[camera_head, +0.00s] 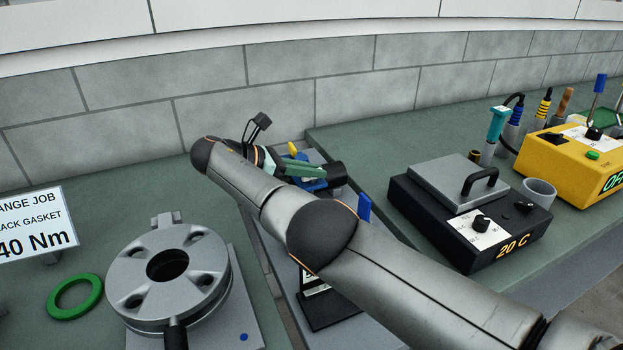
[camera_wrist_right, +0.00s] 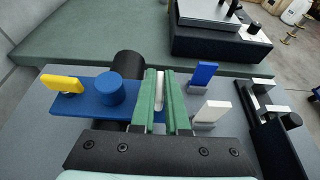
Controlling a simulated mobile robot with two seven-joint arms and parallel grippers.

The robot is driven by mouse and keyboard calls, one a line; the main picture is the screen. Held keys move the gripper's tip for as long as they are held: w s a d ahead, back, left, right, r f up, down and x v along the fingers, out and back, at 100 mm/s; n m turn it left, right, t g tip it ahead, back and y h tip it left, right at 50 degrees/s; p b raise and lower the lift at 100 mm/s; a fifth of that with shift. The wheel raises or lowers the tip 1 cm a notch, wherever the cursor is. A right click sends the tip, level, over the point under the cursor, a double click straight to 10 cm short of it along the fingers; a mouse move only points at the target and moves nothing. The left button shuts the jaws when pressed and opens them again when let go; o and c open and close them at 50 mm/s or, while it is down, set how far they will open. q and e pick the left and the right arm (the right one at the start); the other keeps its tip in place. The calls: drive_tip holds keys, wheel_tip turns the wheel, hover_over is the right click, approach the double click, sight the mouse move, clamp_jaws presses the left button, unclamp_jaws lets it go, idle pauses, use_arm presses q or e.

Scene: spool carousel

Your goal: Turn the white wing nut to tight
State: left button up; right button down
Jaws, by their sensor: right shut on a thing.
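The white wing nut (camera_wrist_right: 160,88) shows as a narrow upright white piece between the green fingers of my right gripper (camera_wrist_right: 161,98) in the right wrist view. The gripper is shut on it, over the right end of a blue bar (camera_wrist_right: 80,112). A yellow wing nut (camera_wrist_right: 62,84) stands at the bar's left end, with a round blue knob (camera_wrist_right: 110,88) between. In the head view my right gripper (camera_head: 312,170) is partly behind my arm. There the white wing nut is hidden, and the yellow one (camera_head: 292,148) shows. My left gripper is not in view.
A blue tab (camera_wrist_right: 205,74) and a white tab (camera_wrist_right: 212,112) stand right of the fingers. A black cylinder (camera_wrist_right: 130,66) lies under the bar. A black heater box (camera_head: 470,225) is at right, a round grey flange (camera_head: 207,253) and green ring (camera_head: 75,297) at left.

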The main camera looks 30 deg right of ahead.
idle(0.3)
drive_tip(key=c, duration=1.2)
unclamp_jaws()
drive_tip(key=shift+d, duration=0.1)
drive_tip(key=shift+o, duration=1.4)
